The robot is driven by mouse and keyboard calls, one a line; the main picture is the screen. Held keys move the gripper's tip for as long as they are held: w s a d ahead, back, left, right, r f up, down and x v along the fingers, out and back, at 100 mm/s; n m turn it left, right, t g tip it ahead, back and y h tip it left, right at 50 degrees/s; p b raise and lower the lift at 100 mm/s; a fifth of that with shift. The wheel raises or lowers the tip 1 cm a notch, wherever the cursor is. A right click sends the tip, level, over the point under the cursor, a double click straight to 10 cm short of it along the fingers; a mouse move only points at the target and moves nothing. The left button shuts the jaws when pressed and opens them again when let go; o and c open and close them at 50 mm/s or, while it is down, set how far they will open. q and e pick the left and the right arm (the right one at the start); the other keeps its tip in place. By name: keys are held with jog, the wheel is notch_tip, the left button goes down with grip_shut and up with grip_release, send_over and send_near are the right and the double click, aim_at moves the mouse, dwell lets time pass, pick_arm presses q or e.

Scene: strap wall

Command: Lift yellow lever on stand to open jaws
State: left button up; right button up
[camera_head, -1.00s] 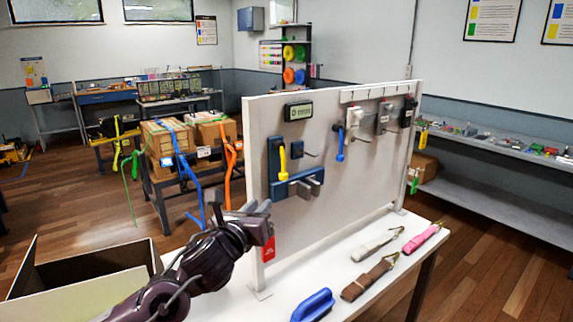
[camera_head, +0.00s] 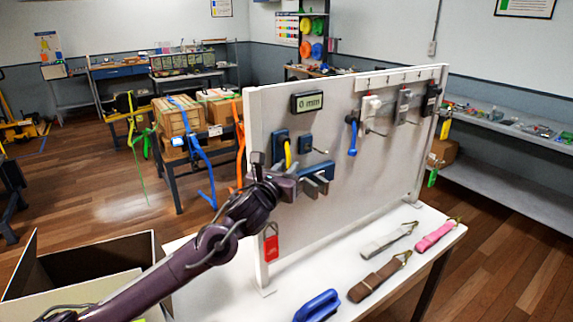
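The blue-and-grey jaws (camera_head: 318,174) stick out of the panel, just right of the gripper. My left gripper (camera_head: 268,170) is in front of the lever's lower part. Whether it touches the lever, and how far its fingers are apart, I cannot tell. My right gripper is out of view.
A blue-handled lever (camera_head: 352,139) hangs farther right on the panel (camera_head: 390,150). A red tag (camera_head: 271,243) hangs at its lower left edge. An open box (camera_head: 95,268) stands at lower left.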

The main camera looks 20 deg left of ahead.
pick_arm(q)
grip_shut()
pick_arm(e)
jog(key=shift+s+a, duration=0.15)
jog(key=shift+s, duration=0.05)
pick_arm(q)
jog(key=shift+d+r, duration=0.1)
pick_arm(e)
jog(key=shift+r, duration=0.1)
